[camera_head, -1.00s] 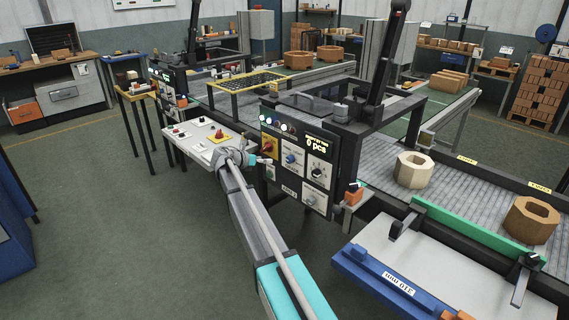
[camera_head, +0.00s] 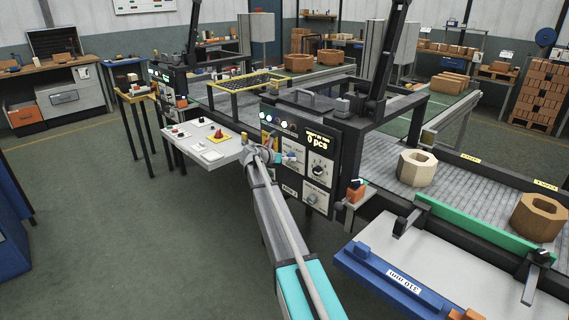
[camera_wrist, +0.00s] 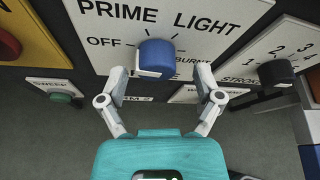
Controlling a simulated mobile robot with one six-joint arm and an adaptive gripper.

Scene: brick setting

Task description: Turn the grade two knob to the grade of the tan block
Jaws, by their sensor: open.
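In the wrist view a blue knob (camera_wrist: 156,55) sits on a white plate, with PRIME, LIGHT, OFF and a partly hidden BURNT around it. I cannot tell clearly which mark it points at. My gripper (camera_wrist: 160,82) is open, one finger on each side just below the knob; I see no clear contact. In the head view my gripper (camera_head: 279,157) is at the left part of the black control panel (camera_head: 325,167), largely covering the blue knob. A pale tan octagonal block (camera_head: 417,168) with a hole stands on the grey conveyor (camera_head: 385,160).
A black knob (camera_wrist: 276,73) with numbers is right of the blue knob. A green button (camera_wrist: 60,97) and a red knob on a yellow plate (camera_wrist: 25,30) are left. A browner octagonal block (camera_head: 540,217) stands farther right. A white shelf (camera_head: 195,142) is left of the panel.

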